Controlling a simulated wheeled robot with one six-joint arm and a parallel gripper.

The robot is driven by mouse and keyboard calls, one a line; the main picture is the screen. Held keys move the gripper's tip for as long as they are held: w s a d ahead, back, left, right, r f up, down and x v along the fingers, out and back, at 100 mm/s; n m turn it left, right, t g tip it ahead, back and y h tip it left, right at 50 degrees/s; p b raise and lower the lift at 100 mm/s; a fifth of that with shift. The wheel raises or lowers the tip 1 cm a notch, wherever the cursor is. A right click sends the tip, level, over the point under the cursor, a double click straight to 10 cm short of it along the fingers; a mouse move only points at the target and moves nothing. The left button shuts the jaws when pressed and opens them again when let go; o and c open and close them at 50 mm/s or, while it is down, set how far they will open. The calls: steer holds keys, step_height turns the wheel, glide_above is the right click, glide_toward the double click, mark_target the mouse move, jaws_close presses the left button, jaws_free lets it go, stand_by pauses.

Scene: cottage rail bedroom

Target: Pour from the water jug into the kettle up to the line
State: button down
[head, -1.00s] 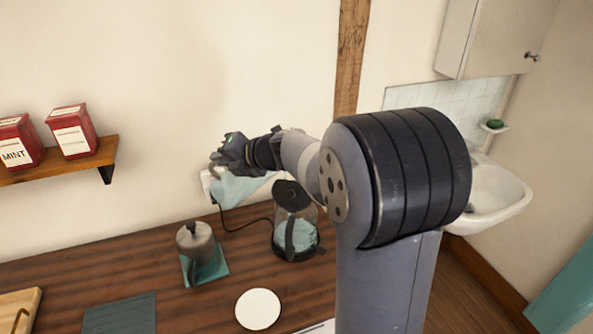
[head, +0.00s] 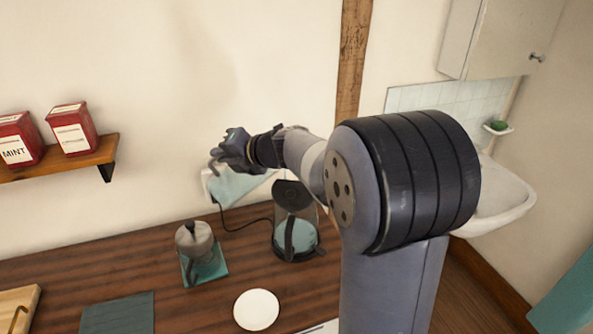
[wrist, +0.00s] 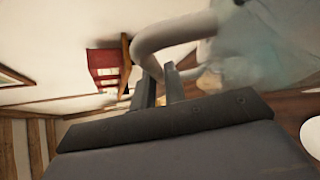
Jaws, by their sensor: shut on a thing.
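My gripper (head: 238,152) is shut on the handle of the water jug (head: 238,186), high over the back of the counter. The jug looks pale with bluish water in it and is strongly tilted, its far end toward the kettle. In the wrist view the jug's pale curved handle (wrist: 165,38) passes at my fingers (wrist: 160,85), with the blurred see-through body to the right. The kettle (head: 296,222) is glass with a black lid and handle and stands upright below right of the jug. Pale teal water shows inside it. I cannot make out the line or a stream.
A moka pot (head: 197,242) stands on a teal mat left of the kettle. A white round plate (head: 256,310) and a dark cloth (head: 118,314) lie in front. Red tins (head: 72,130) stand on a wall shelf (head: 92,158) at left. A basin (head: 505,200) is at right.

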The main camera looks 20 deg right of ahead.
steer(key=shift+r, duration=0.2)
stand_by(0.4)
steer(key=shift+d+r, duration=0.1)
steer(key=shift+r, duration=0.1)
